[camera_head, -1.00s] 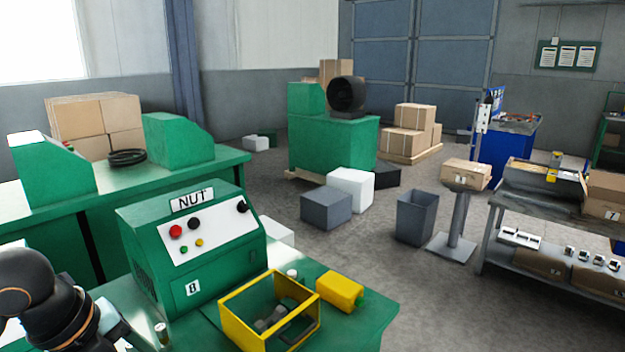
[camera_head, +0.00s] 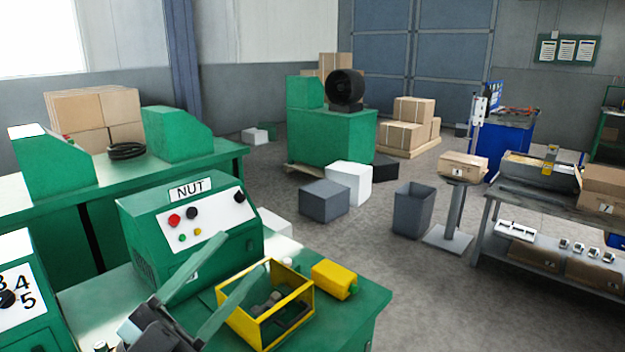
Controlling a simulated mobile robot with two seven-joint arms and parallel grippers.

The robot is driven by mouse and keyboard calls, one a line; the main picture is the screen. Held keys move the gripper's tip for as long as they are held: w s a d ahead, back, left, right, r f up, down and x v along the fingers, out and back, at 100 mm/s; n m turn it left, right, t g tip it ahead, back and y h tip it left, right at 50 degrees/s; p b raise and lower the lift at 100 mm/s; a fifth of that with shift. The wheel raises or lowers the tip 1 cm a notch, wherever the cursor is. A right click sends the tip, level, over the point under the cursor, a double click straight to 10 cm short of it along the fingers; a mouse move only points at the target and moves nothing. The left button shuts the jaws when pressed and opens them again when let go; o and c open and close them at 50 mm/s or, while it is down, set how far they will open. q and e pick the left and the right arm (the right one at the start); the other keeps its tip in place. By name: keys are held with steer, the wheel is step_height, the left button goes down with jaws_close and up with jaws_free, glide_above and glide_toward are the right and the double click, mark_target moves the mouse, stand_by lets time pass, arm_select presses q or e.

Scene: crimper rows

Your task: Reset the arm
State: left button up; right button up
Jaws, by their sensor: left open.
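My left gripper (camera_head: 243,254) reaches in from the bottom left, its two long grey-green fingers spread apart with nothing between them. In the picture its fingers cross the lower front of the green NUT machine (camera_head: 150,215) and the left side of the yellow open box (camera_head: 305,308). I cannot tell whether they touch either. The box holds a few dark metal parts. Both stand on the green workbench (camera_head: 350,325). My right gripper is not in view.
A yellow block (camera_head: 331,278) lies beside the box. A green panel with numbers (camera_head: 15,310) stands at the left edge. Beyond the bench are a grey bin (camera_head: 412,210), a pedestal with a carton (camera_head: 462,166) and a grey shelf table (camera_head: 535,205). The grey floor between is open.

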arm_select(q)
steer(key=w+a+f+n+t+y, duration=0.45)
steer(key=a+f+n+y, duration=0.55)
steer(key=n+y, duration=0.5)
steer(key=s+a+f+n+g+y, duration=0.25)
steer(key=f+g+y, duration=0.2)
steer(key=f, duration=0.65)
steer(key=s+d+f+g+h, duration=0.1)
steer(key=s+f+g, duration=1.2)
steer(key=s+f, duration=0.6)
steer(key=w+d+f+t+h+b, duration=0.1)
steer(key=w+d+f+t, duration=0.1)
steer(key=f, duration=0.4)
steer(key=w+d+f+t+h+b, duration=0.1)
steer(key=w+d+f+t, duration=0.1)
steer(key=f+t, duration=0.2)
steer(key=shift+w+d+f+m, duration=0.25)
steer(key=shift+f+m, duration=0.2)
steer(key=shift+f, duration=1.15)
